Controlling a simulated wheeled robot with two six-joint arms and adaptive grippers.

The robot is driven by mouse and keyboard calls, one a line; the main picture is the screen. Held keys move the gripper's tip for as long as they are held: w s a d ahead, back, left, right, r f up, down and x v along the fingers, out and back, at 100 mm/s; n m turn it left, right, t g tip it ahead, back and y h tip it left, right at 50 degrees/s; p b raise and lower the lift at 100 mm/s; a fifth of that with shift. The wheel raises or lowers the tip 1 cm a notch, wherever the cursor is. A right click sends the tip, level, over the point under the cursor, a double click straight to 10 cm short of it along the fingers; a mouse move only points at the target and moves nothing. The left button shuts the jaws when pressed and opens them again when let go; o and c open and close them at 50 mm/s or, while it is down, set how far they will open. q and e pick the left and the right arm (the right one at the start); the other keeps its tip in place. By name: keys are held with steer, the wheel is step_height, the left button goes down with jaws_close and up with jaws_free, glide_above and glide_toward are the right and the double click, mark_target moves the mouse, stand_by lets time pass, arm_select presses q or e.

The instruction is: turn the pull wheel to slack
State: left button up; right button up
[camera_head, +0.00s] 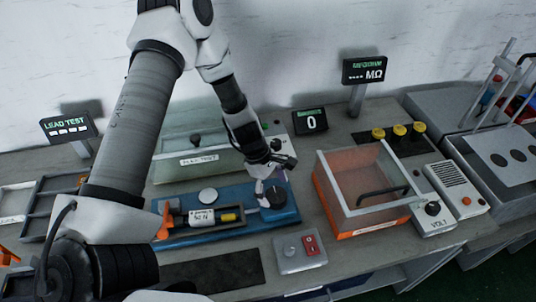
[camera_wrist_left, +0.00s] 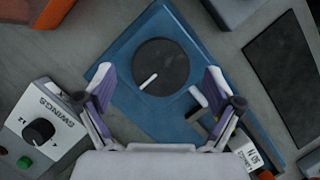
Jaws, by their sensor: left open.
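The pull wheel is a dark round disc with a white line mark (camera_wrist_left: 165,62), set on a blue base plate (camera_wrist_left: 128,48). In the left wrist view the mark runs from near the wheel's middle toward its lower left edge. In the head view the wheel (camera_head: 275,198) sits at the right end of the blue plate (camera_head: 290,214). My left gripper (camera_wrist_left: 160,80) is open, its two fingers on either side of the wheel with visible gaps; contact is not seen. In the head view the left gripper (camera_head: 266,188) is over the wheel and partly hides it. My right gripper is not in view.
A gauge with a white N label (camera_head: 202,217) lies along the blue plate. An orange box with a clear lid (camera_head: 365,187) stands to the right. A grey switch box (camera_head: 300,250) is in front. A display reading 0 (camera_head: 311,122) stands behind. A SWINGS box (camera_wrist_left: 38,128) is left in the wrist view.

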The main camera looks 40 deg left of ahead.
arm_select(q)
steer(key=v, duration=1.1)
steer(key=shift+r, duration=0.1)
